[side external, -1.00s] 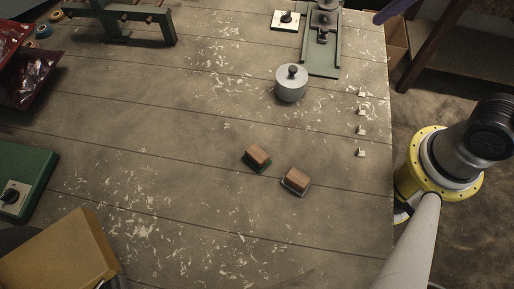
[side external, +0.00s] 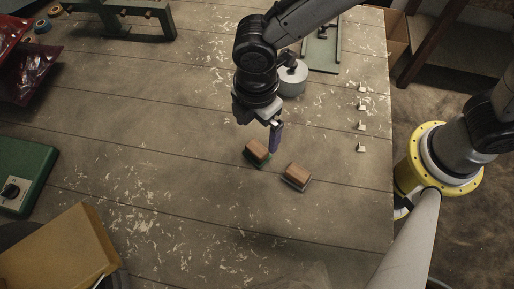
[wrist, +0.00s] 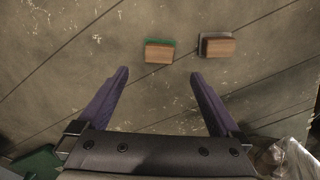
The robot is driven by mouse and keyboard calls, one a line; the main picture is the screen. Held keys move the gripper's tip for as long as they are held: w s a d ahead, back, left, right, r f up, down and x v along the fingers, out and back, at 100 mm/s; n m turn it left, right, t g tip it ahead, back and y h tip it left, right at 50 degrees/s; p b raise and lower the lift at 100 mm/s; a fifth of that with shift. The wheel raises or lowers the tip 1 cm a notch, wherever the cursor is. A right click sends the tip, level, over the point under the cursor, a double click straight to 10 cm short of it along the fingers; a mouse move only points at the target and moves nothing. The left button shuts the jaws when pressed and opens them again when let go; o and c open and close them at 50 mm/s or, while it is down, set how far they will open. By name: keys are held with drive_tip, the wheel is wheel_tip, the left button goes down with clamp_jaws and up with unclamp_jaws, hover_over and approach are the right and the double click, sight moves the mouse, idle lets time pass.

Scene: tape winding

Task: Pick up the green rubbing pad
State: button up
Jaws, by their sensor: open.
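The green rubbing pad (side external: 257,152) is a wooden block on a green base, lying on the worktable. It also shows in the wrist view (wrist: 159,51), ahead of and between the fingertips. A similar block with a grey base (side external: 297,177) lies to its right, also in the wrist view (wrist: 217,46). My gripper (side external: 262,137) hangs over the table just above and behind the green pad in the side view. In the wrist view my gripper (wrist: 158,74) has its two purple fingers wide apart with nothing between them. The height above the pad is hard to judge.
A grey lidded pot (side external: 293,80) stands behind my gripper, partly hidden by the arm. Small white pieces (side external: 361,130) line the right edge. A green box (side external: 22,178) and a cardboard box (side external: 60,255) stand at left. The table's front middle is clear except for scraps.

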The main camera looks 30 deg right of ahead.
sight(257, 148)
wheel_tip(257, 148, down, 10)
drive_tip(key=shift+w+d+r, duration=0.1)
idle(0.4)
drive_tip(key=c, duration=1.3)
